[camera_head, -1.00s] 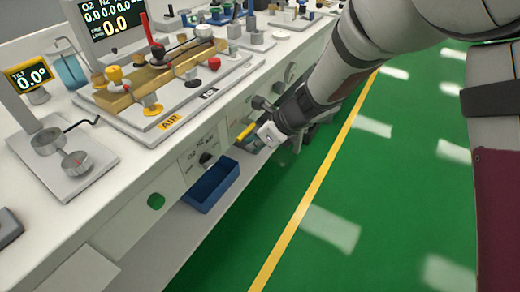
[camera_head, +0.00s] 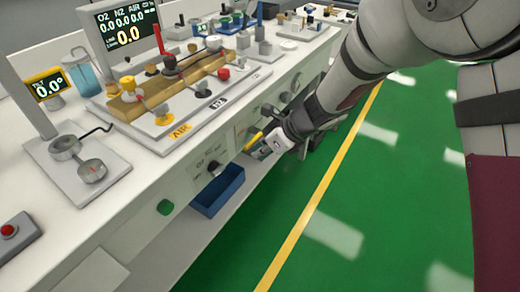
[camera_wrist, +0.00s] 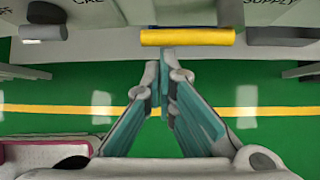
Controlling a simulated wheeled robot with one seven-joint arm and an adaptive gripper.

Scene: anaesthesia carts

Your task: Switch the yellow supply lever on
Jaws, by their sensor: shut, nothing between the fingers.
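The yellow lever (camera_wrist: 187,37) lies level across the upper middle of the wrist view, beside a panel label reading "SUPPLY". In the head view the yellow lever (camera_head: 252,141) shows as a short bar on the cart's front face, partly beside my gripper. My gripper (camera_wrist: 164,72) is shut and empty, its fingertips just below the lever in the wrist picture. I cannot tell whether they touch it. In the head view my gripper (camera_head: 264,150) is close against the cart front, with its fingertips partly hidden.
A blue open bin (camera_head: 218,190) sticks out below the panel, left of my gripper. The worktop holds a brass manifold (camera_head: 150,101). Green floor (camera_head: 350,200) is clear to the right.

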